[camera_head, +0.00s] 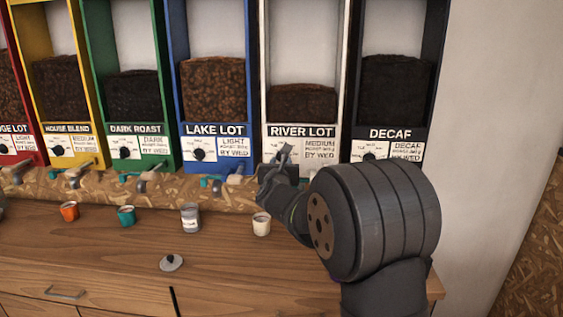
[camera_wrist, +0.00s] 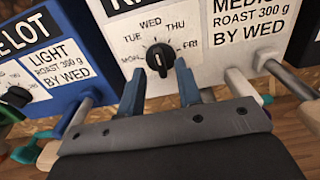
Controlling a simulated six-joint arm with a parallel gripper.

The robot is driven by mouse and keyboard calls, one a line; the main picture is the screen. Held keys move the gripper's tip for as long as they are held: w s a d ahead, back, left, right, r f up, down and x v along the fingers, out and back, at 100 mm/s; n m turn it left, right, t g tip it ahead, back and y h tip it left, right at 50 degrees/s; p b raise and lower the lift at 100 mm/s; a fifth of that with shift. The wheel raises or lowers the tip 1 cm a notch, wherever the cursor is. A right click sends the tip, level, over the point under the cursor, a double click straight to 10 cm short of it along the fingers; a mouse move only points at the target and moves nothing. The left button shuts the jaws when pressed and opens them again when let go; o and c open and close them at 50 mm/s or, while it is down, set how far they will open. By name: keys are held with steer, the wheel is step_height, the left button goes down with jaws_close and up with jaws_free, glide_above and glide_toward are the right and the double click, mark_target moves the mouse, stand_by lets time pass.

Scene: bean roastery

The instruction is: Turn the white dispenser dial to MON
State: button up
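The white dispenser (camera_head: 345,100) is labelled RIVER LOT and stands between the blue and black ones. In the wrist view its black dial (camera_wrist: 160,58) sits on a white plate marked MON, TUE, WED, THU and FRI, with MON at the left. The knob's long axis looks roughly upright, but which mark it points at is hard to tell. My gripper (camera_wrist: 159,68) is open, its two fingers reaching up on either side of the dial's lower part. Whether they touch it cannot be told. In the head view my gripper (camera_head: 279,167) hides the dial.
The blue LAKE LOT dispenser (camera_head: 213,130) and black DECAF dispenser (camera_head: 390,133) stand close on either side. Spout levers project below the dispensers. A cream cup (camera_head: 261,224), a grey tin (camera_head: 190,218) and a grey round lid (camera_head: 171,263) are on the wooden counter (camera_head: 110,250).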

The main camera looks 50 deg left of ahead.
steer(key=shift+x, duration=0.95)
jaws_close()
